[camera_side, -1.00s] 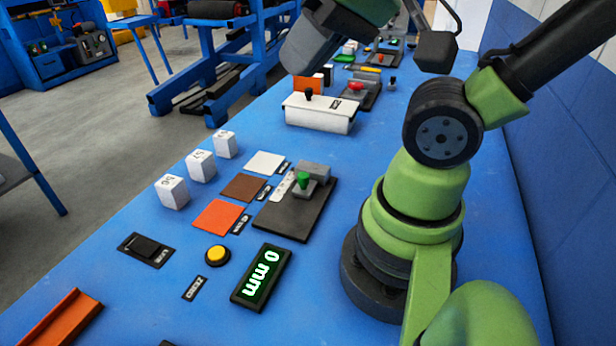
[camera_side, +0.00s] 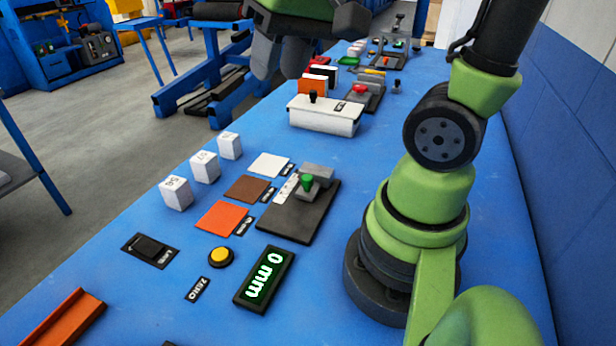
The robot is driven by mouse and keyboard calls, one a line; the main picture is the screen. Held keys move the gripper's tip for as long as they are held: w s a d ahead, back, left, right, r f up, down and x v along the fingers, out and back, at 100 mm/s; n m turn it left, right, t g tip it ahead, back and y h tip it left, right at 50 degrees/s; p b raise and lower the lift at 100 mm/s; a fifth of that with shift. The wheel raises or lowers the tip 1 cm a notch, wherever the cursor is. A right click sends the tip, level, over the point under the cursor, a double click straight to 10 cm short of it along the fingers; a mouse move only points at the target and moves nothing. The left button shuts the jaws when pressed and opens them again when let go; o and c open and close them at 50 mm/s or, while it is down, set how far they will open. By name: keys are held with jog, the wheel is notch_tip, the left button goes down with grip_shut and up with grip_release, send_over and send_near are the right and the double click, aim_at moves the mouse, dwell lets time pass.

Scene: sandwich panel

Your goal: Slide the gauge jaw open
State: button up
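The gauge has a black base plate (camera_side: 300,219) in the middle of the blue bench. A grey sliding jaw with a green knob (camera_side: 307,181) sits at the plate's far end, up against a grey fixed block (camera_side: 320,170). A pale scale strip lies along the plate's left edge. The display (camera_side: 264,277) in front reads 0 mm. My gripper (camera_side: 272,68) is at the top of the view, well above and beyond the gauge, apart from it.
A white box with a black knob (camera_side: 324,116) stands behind the gauge. White cubes (camera_side: 176,193) and flat coloured tiles (camera_side: 222,217) lie to the left. A yellow button (camera_side: 221,257) and a black switch (camera_side: 150,249) are in front. The bench right of the white box is clear.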

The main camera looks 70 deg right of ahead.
jog(key=w+d+f+m+g, duration=0.2)
jog(key=w+d+f+g, duration=0.15)
jog(key=d+f, duration=0.25)
jog(key=m+g+y, duration=0.1)
jog(key=g+y, duration=0.1)
jog(key=g, duration=0.1)
send_near(307, 177)
jog(key=x, duration=1)
grip_shut()
jog(key=a, duration=0.8)
